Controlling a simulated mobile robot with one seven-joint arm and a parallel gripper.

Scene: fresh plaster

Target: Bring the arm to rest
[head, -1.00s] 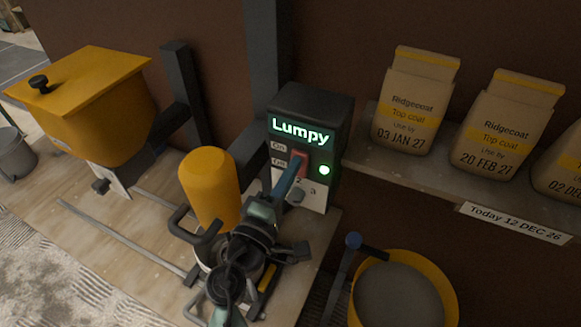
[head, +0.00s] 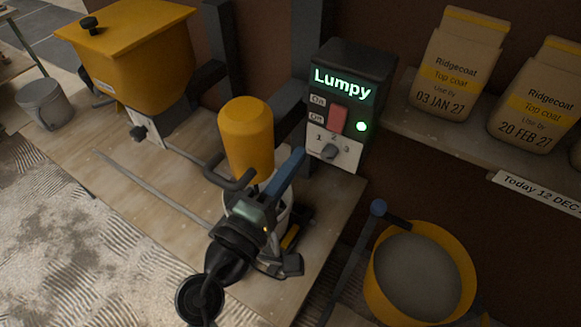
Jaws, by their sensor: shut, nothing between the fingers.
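My gripper (head: 298,155) is shut and empty, its blue fingers pointing up and right. In the picture, its tip lies just below and left of the red On/Off switch (head: 338,118) on the dark control box (head: 350,65). A small gap shows between tip and switch. The box's display reads "Lumpy" and its green lamp (head: 361,126) is lit. A dial (head: 329,151) marked 1, 2, 3 sits under the switch. My arm covers part of the yellow-topped mixer (head: 245,130) and the pale vessel below it.
A yellow hopper (head: 140,60) stands at the upper left beside a grey bucket (head: 45,103). A yellow tub of grey material (head: 418,278) is at the lower right. Ridgecoat bags (head: 457,65) stand on a shelf (head: 450,140). The wooden bench (head: 130,180) is mostly clear at left.

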